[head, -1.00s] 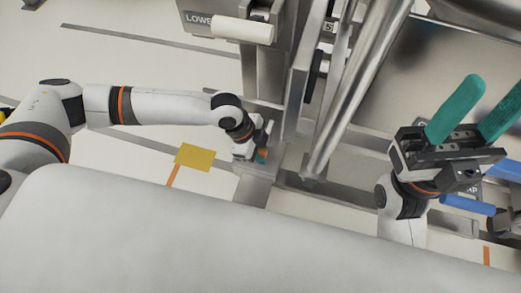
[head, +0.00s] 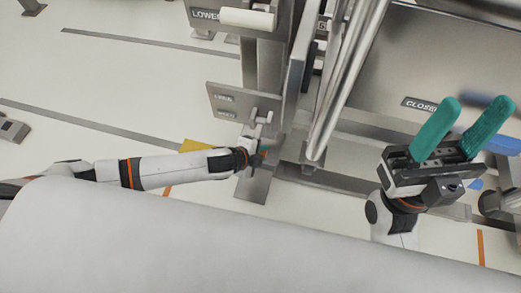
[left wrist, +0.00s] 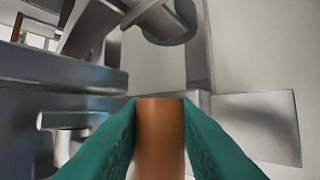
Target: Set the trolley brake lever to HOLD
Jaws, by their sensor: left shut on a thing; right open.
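My left gripper (head: 260,154) is low at the foot of the steel post in the head view. In the left wrist view its teal fingers are shut around an orange-brown cylindrical grip (left wrist: 160,138), which appears to be the brake lever's handle. In the head view the fingers mostly hide this grip. A grey metal plate (head: 232,101) with two small dark labels stands just behind the gripper; their words are too small to read surely. My right gripper (head: 469,112) is open and empty at the right, its teal fingers pointing up and apart.
A white horizontal handle (head: 248,18) sits by a "LOWER" label at the top. A slanted steel tube (head: 345,85) and a panel with a "CLOSE" label (head: 420,104) stand right of the post. A yellow floor patch (head: 197,146) lies behind my left forearm. Open floor is at the left.

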